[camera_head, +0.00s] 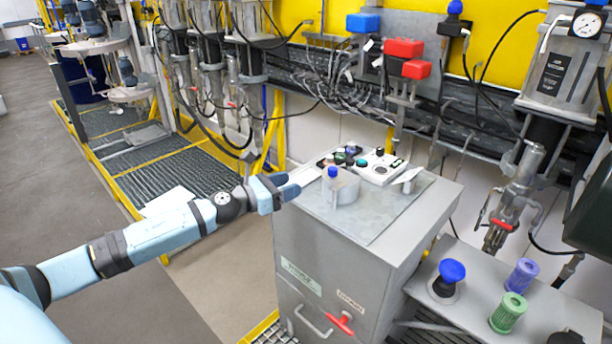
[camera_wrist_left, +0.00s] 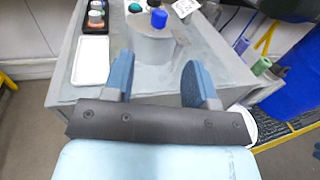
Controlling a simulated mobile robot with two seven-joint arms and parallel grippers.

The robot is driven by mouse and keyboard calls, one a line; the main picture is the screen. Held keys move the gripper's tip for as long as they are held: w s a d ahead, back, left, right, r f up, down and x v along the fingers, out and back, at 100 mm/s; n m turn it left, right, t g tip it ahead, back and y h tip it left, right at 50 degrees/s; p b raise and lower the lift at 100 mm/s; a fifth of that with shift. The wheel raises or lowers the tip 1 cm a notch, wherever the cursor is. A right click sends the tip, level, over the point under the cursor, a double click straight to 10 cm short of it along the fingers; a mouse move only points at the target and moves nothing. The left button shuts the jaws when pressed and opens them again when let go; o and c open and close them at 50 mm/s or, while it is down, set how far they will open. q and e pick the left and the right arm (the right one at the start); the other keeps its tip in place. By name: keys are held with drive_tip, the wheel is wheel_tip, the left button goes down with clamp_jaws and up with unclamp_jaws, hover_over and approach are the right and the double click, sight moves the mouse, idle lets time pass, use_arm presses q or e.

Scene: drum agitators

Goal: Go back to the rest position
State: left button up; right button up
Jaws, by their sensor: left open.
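My left arm comes in from the left in the head view, and its gripper (camera_head: 286,184) is just off the left edge of a grey metal cabinet (camera_head: 330,255). In the left wrist view the two blue fingers of the left gripper (camera_wrist_left: 158,80) stand apart with nothing between them. Beyond the fingers, on the cabinet top, is a grey cylinder with a blue knob (camera_head: 340,186), which also shows in the left wrist view (camera_wrist_left: 153,42). The gripper does not touch it. My right gripper is in neither view.
A white control box (camera_head: 380,168) stands at the back of the cabinet top. A lower shelf at right holds a blue-capped item (camera_head: 449,277), a green cylinder (camera_head: 508,312) and a purple cylinder (camera_head: 522,275). Pipes and cables line the wall. Open floor (camera_head: 60,160) lies at left.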

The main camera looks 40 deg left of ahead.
use_arm(q)
drive_tip(key=s+d+f+n+g+y+p, duration=0.1)
drive_tip(key=s+d+f+n+y, duration=0.1)
drive_tip(key=s+d+f+n, duration=0.7)
drive_tip(key=s+d+f+n+g+y+p, duration=0.1)
drive_tip(key=s+d+f+n+y+p, duration=0.2)
drive_tip(key=f+n, duration=0.75)
drive_tip(key=s+d+f+n+g, duration=0.1)
drive_tip(key=s+d+f+n, duration=0.1)
drive_tip(key=s+d+n, duration=0.4)
drive_tip(key=s+d+f+n+g+h, duration=0.1)
drive_tip(key=s+d+n, duration=0.4)
drive_tip(key=s+n, duration=0.5)
drive_tip(key=shift+d+f+n+g, duration=0.4)
drive_tip(key=shift+f+n+g, duration=0.4)
drive_tip(key=shift+n, duration=0.25)
